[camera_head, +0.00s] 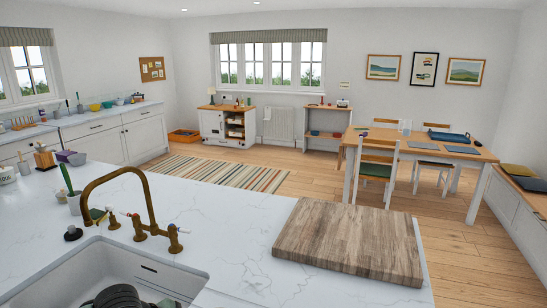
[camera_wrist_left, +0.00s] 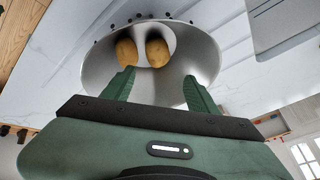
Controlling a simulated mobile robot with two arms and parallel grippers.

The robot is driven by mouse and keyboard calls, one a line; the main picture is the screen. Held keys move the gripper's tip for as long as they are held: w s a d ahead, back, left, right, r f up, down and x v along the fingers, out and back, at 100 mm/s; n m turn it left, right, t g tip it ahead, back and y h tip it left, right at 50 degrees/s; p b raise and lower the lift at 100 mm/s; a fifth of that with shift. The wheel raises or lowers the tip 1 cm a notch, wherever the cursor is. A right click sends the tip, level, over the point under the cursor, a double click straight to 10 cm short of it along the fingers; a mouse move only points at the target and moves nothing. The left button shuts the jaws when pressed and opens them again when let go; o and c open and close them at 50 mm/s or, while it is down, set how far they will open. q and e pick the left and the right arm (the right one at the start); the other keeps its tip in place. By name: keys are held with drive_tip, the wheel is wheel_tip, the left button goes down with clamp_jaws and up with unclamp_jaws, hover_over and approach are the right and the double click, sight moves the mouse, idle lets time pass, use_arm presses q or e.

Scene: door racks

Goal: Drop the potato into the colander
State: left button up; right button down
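In the left wrist view a shiny metal colander (camera_wrist_left: 95,72) stands on a white marble-like surface. Inside it, near the far wall, show two brown potato shapes, a left one (camera_wrist_left: 126,52) and a right potato (camera_wrist_left: 157,51). I cannot tell whether one of them is a reflection in the metal. My left gripper (camera_wrist_left: 158,80) has its green fingers spread apart at the colander's near side, with nothing between the tips. The head view shows neither gripper, nor the colander or a potato.
In the head view a white counter (camera_head: 217,226) carries a thick wooden board (camera_head: 350,243). A brass tap (camera_head: 150,221) stands behind the white sink (camera_head: 75,270), which holds a dark ribbed object. A grey panel (camera_wrist_left: 285,22) shows beside the colander in the wrist view.

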use_arm(q)
drive_tip(key=b+v, duration=0.1)
drive_tip(key=v, duration=0.6)
drive_tip(key=shift+r, duration=0.35)
drive_tip(key=shift+s+a, duration=0.1)
drive_tip(key=shift+a, duration=0.05)
